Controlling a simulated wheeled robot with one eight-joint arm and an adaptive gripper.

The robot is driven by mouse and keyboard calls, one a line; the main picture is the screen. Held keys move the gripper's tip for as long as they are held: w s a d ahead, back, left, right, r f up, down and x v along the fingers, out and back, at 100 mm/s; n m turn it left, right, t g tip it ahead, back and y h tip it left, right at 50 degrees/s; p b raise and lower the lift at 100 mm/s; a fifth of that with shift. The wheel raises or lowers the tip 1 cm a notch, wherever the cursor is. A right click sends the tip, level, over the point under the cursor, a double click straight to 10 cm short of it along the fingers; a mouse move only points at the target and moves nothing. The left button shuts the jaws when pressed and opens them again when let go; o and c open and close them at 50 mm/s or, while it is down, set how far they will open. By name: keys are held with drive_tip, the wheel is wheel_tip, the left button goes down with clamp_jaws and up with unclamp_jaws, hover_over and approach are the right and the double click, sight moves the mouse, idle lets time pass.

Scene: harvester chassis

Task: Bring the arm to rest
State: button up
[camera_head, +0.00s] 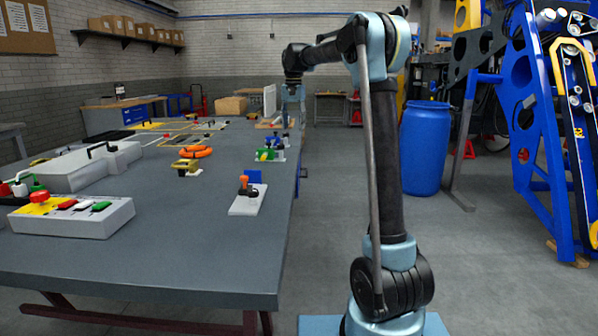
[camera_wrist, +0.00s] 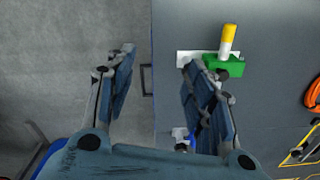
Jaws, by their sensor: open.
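My arm rises at the right of the head view and bends over toward the table's far right edge. My gripper (camera_head: 293,93) hangs at its end, pointing down, near that edge. In the wrist view my gripper (camera_wrist: 160,75) is open, its two fingers wide apart with nothing between them. The left finger is over the floor, and the right finger is over the table's edge area, beside a green block with a yellow-topped handle (camera_wrist: 228,42). The right finger hides part of the table there.
The long grey table (camera_head: 150,262) carries a button box (camera_head: 90,222), a lever plate (camera_head: 247,200), an orange ring (camera_head: 196,151) and other fixtures. A blue barrel (camera_head: 425,148) and blue machine frame (camera_head: 540,120) stand at right.

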drive_tip(key=s+d+f+n, duration=0.1)
drive_tip(key=s+d+f, duration=0.1)
drive_tip(key=s+d, duration=0.45)
drive_tip(key=s+d+f+t, duration=0.15)
drive_tip(key=s+d, duration=0.25)
drive_tip(key=s, duration=0.6)
drive_tip(key=s+d+f+n+g, duration=0.1)
drive_tip(key=s+d+f, duration=0.1)
drive_tip(key=s+d, duration=0.45)
drive_tip(key=s+d+f, duration=0.2)
drive_tip(key=s+f, duration=0.9)
drive_tip(key=s, duration=0.1)
drive_tip(key=s+d+f+n+t, duration=0.1)
drive_tip(key=s+d+f, duration=0.2)
drive_tip(key=s+f, duration=0.8)
drive_tip(key=shift+s+d+f, duration=0.15)
drive_tip(key=shift+s+d, duration=0.05)
drive_tip(key=shift+s, duration=0.65)
drive_tip(key=shift+t, duration=0.25)
